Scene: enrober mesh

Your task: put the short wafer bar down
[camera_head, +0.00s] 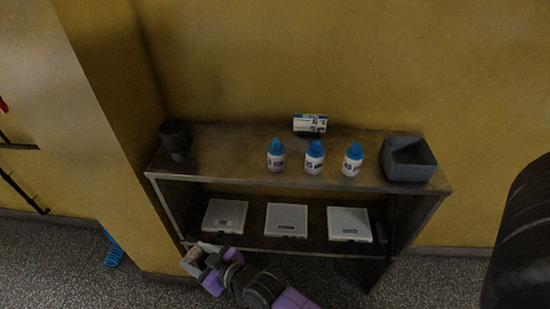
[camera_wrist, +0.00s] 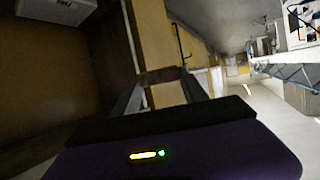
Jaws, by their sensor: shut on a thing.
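My gripper (camera_head: 194,258) is low in front of the left part of the shelf unit, near its lower shelf, in the head view. It is shut on the short wafer bar (camera_wrist: 162,75), a small brownish piece that spans between the two fingertips in the wrist view. In the head view the bar (camera_head: 190,256) is a small tan patch at the gripper's tip, partly hidden by the fingers. The bar is held in the air; I cannot see it touching any surface.
The shelf unit's top (camera_head: 235,150) carries a dark round cup (camera_head: 175,137), three blue-capped bottles (camera_head: 314,158), a small sign (camera_head: 310,123) and an open grey bin (camera_head: 408,158). Three pale flat boxes (camera_head: 287,220) sit on the lower shelf. The top's left-centre is clear.

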